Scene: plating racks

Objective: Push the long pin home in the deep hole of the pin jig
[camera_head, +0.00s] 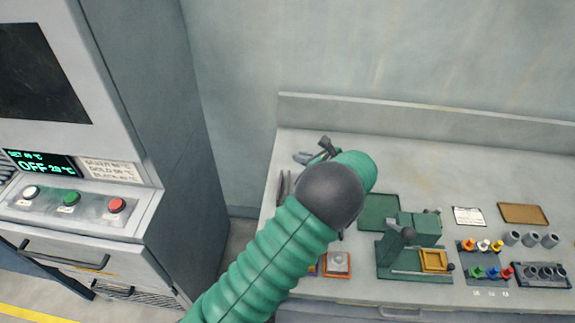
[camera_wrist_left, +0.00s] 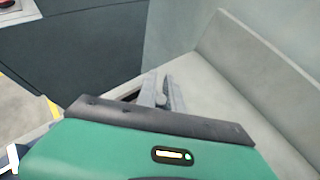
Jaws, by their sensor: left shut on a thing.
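My left arm crosses the head view and hides part of the bench. The fingers of my left gripper (camera_head: 283,187) seem to show near the bench's left edge. In the left wrist view the fingers (camera_wrist_left: 163,88) are close together, with a small dark piece (camera_wrist_left: 160,99) between them. It is likely the long pin, though its shape is mostly hidden. I cannot single out the pin jig or its deep hole. My right gripper is not in view.
The green fixture with a yellow frame (camera_head: 434,261), the rack of coloured pegs (camera_head: 480,272) and several grey cylinders (camera_head: 531,240) stand at right on the bench (camera_head: 425,170). A dark grey item (camera_head: 325,148) shows behind my arm. A control cabinet (camera_head: 150,90) stands at left.

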